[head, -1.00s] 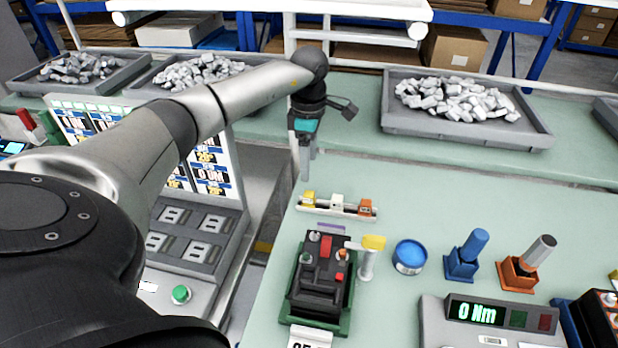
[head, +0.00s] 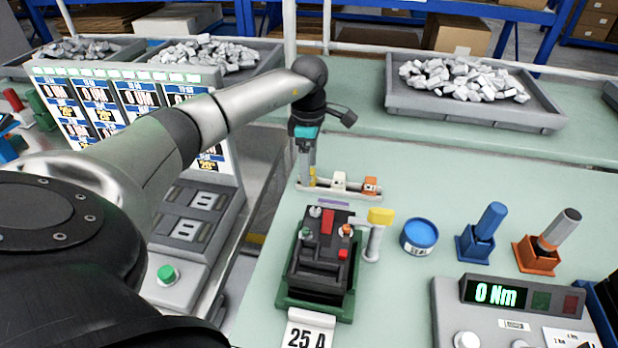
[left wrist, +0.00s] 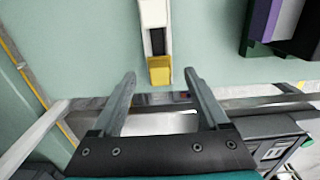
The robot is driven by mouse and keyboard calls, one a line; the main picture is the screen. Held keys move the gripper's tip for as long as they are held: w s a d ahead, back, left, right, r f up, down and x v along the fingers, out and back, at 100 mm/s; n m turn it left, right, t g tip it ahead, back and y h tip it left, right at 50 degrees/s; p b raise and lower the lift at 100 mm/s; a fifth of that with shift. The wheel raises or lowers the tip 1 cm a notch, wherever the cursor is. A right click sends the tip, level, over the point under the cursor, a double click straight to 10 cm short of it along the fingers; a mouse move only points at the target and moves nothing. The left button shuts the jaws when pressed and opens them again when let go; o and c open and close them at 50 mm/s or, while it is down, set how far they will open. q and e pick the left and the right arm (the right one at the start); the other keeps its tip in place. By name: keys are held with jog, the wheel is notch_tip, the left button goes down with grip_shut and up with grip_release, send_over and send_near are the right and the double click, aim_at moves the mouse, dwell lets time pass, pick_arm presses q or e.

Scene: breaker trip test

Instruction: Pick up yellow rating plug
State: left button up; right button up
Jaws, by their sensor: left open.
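The yellow rating plug (left wrist: 160,71) sits at the near end of a narrow pale rack (left wrist: 153,14) in the left wrist view. In the head view the plug (head: 313,177) is at the rack's left end, mostly hidden by my left gripper (head: 306,182). In the left wrist view my left gripper (left wrist: 160,76) is open, with one finger on each side of the plug and visible gaps to both. I cannot tell whether the fingertips are down to the plug's height. A white plug (head: 339,181) and an orange plug (head: 370,186) stand in the same rack (head: 354,192).
A dark breaker (head: 321,250) on a green base stands in front of the rack, with a yellow-topped post (head: 381,217) beside it. A blue tin (head: 419,236), blue and orange tool holders and a torque display (head: 495,293) stand to the right. Table behind the rack is clear.

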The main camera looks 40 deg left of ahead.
pick_arm(q)
notch_tip(320, 180, down, 2)
jog(key=shift+b, duration=0.5)
jog(key=shift+r, duration=0.1)
grip_shut()
